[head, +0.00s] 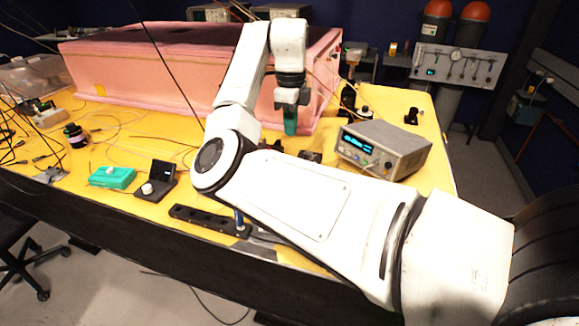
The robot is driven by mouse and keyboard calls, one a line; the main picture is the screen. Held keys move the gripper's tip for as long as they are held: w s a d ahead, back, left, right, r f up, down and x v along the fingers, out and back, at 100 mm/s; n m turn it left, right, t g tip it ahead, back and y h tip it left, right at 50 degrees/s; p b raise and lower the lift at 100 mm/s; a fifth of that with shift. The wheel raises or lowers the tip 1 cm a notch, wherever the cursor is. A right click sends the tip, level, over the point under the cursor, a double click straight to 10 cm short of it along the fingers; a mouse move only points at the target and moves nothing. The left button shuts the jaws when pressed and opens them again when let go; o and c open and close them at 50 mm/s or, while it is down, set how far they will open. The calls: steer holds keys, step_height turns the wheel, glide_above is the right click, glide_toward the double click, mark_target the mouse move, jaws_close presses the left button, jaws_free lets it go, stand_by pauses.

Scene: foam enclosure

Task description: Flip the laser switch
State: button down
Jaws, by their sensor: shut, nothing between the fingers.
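My gripper (291,124) hangs at the end of my white arm, over the table in front of the pink foam enclosure (150,65). Its green fingertips point down and are shut, with nothing seen between them. A grey bench instrument (385,150) with a lit blue display, a knob and small controls stands to the right of my gripper, apart from it. I cannot tell which control is the laser switch.
The yellow table (90,210) carries loose cables and a dark cylinder (75,135) at the left. A wall panel with gauges (455,65) and orange-topped cylinders (473,20) stand beyond the table at the right.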

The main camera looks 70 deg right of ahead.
step_height(320, 180, down, 14)
steer(key=shift+p, duration=1.25)
